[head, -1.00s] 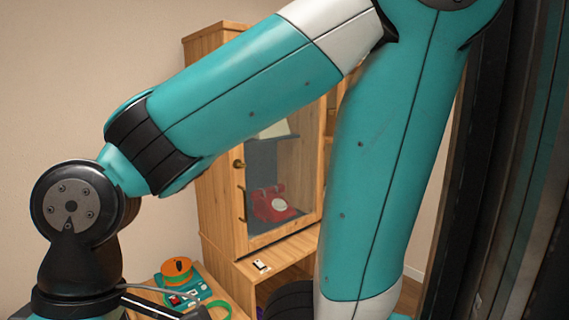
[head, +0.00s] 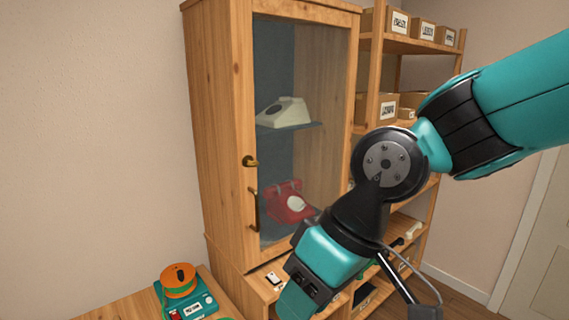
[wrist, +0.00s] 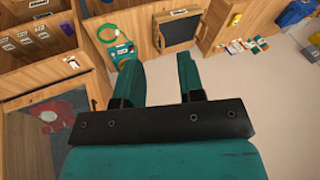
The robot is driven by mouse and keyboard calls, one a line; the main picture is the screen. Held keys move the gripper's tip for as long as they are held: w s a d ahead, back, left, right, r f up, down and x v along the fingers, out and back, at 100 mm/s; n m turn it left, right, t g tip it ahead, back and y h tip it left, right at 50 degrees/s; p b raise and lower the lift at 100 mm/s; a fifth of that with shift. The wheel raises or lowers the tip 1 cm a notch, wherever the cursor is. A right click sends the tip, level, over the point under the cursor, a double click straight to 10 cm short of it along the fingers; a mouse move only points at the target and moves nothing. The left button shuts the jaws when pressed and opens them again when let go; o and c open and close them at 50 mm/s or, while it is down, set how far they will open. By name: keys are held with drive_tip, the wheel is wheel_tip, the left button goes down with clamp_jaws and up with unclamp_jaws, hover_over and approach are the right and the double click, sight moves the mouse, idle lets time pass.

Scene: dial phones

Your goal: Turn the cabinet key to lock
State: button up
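The wooden cabinet (head: 221,130) has a glass door, seen shut in the head view. A small brass key (head: 250,161) sits at the lock on the door's left frame, above a curved brass handle (head: 254,208). Its exact turn angle is too small to tell. My gripper (wrist: 160,82) is open and empty, its two teal fingers well apart in the wrist view. In the head view it hangs low, in front of the cabinet's lower right, below and right of the key, not touching it. The fingertips are partly cut off there.
Behind the glass are a red dial phone (head: 289,202) and a pale phone (head: 283,112). Shelves with boxes (head: 398,22) stand to the right.

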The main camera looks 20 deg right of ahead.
drive_tip(key=w+a+f+m+t+y+b, duration=0.1)
drive_tip(key=w+m+t+y+b, duration=0.25)
drive_tip(key=w, duration=0.75)
drive_tip(key=m+t+h+b, duration=0.2)
drive_tip(key=m+t+h, duration=0.1)
drive_tip(key=m+t, duration=1.2)
approach(256, 165)
drive_tip(key=w+a+p, duration=0.1)
drive_tip(key=w+p, duration=0.1)
drive_tip(key=w, duration=0.1)
drive_tip(key=w+a+r+m+g+p, duration=0.1)
drive_tip(key=w+p, duration=0.2)
drive_tip(key=w+r+g+p, duration=0.1)
drive_tip(key=w+p, duration=0.1)
drive_tip(key=w, duration=0.2)
drive_tip(key=shift+a+r+m+g+p, duration=0.1)
drive_tip(key=shift+a+m+g+p, duration=0.15)
drive_tip(key=shift+a+p, duration=0.15)
drive_tip(key=shift+w+a, duration=0.15)
drive_tip(key=shift+w, duration=0.35)
clamp_jaws()
